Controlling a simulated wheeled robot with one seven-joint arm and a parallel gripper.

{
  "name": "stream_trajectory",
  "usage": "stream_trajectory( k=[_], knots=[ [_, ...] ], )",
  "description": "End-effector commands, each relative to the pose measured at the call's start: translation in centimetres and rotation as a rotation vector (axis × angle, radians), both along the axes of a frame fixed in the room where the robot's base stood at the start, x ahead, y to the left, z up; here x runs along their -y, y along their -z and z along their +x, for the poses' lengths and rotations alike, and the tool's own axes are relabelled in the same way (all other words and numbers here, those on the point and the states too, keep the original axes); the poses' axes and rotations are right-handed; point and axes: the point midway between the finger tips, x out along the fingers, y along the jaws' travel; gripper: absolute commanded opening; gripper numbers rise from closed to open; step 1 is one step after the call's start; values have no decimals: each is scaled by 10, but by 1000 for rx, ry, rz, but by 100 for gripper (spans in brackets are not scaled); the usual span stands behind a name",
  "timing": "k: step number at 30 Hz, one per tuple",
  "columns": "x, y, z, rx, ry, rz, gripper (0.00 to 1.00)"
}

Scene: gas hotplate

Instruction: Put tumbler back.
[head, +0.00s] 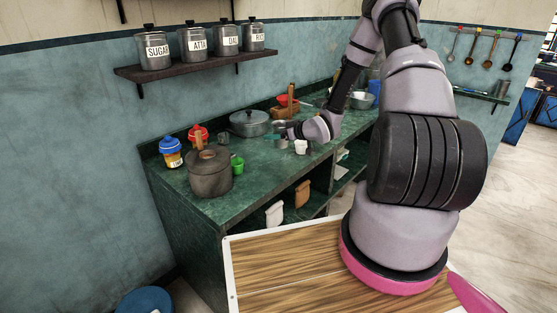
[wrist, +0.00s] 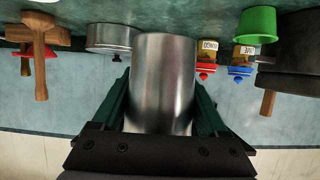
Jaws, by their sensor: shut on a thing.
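A plain steel tumbler (wrist: 163,80) fills the middle of the wrist view, between the two dark green fingers of my gripper (wrist: 163,100). The fingers press on its sides. The wrist view is upside down, with the counter along the top. In the head view my gripper (head: 285,138) is low over the middle of the green counter (head: 250,182), and the tumbler is too small and covered to make out clearly. I cannot tell whether its base touches the counter.
A lidded pot (head: 249,123) stands behind my gripper, and a dark cooker (head: 210,175), green cup (head: 237,166) and jars (head: 171,152) stand to the left. A small wall shelf (head: 482,96) at right holds a steel vessel (head: 501,88).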

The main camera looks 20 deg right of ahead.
Motion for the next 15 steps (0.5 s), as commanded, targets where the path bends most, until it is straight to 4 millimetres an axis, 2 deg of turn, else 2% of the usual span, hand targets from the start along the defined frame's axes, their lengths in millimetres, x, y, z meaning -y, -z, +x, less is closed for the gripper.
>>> stream_trajectory(
  k=[3,11,15],
  knots=[
    [-1,24,0,-3,-1,2,17],
    [-1,47,0,-1,-1,1,17],
    [-2,69,0,-2,-1,1,17]
  ],
)
